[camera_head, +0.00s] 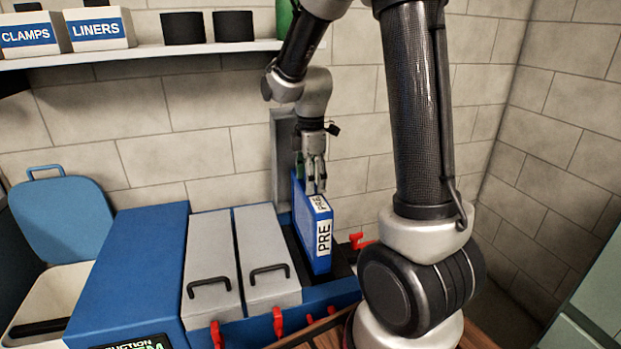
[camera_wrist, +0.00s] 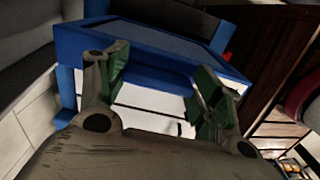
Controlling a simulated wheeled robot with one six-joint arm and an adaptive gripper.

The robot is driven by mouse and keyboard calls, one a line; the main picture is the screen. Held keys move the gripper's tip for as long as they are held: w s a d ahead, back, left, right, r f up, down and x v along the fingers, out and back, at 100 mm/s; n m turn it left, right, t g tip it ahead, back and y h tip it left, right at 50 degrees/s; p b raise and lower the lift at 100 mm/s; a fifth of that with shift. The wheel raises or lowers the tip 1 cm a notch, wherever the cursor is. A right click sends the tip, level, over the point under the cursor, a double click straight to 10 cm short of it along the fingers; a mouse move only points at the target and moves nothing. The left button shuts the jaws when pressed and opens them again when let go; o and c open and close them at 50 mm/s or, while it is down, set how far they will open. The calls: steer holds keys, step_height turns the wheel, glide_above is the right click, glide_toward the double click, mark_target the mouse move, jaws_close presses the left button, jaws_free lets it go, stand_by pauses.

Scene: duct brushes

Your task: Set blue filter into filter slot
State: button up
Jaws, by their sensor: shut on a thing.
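The blue filter (camera_head: 313,232) is a flat upright block with white PRE labels on its front and top edges. My gripper (camera_head: 314,186) points down and is shut on its top edge. The wrist view shows the filter's blue frame (camera_wrist: 180,48) close up, with my green-padded fingers (camera_wrist: 160,88) on either side of its white label. The filter stands over the dark open slot (camera_head: 342,262) at the right end of the blue machine. Its lower end appears to be at or inside the opening; how deep it sits is hard to tell.
Two grey lids (camera_head: 266,258) with black handles are closed left of the slot. A raised grey lid (camera_head: 284,160) stands behind it. Red latches (camera_head: 278,321) line the machine's front. A shelf (camera_head: 150,50) with bins runs along the wall above. A blue-lidded bin (camera_head: 62,218) stands at left.

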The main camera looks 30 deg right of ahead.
steer(key=shift+f, duration=10.2)
steer(key=o, duration=1.6)
steer(key=shift+c, duration=0.2)
step_height(320, 180, up, 17)
steer(key=shift+r, duration=0.1)
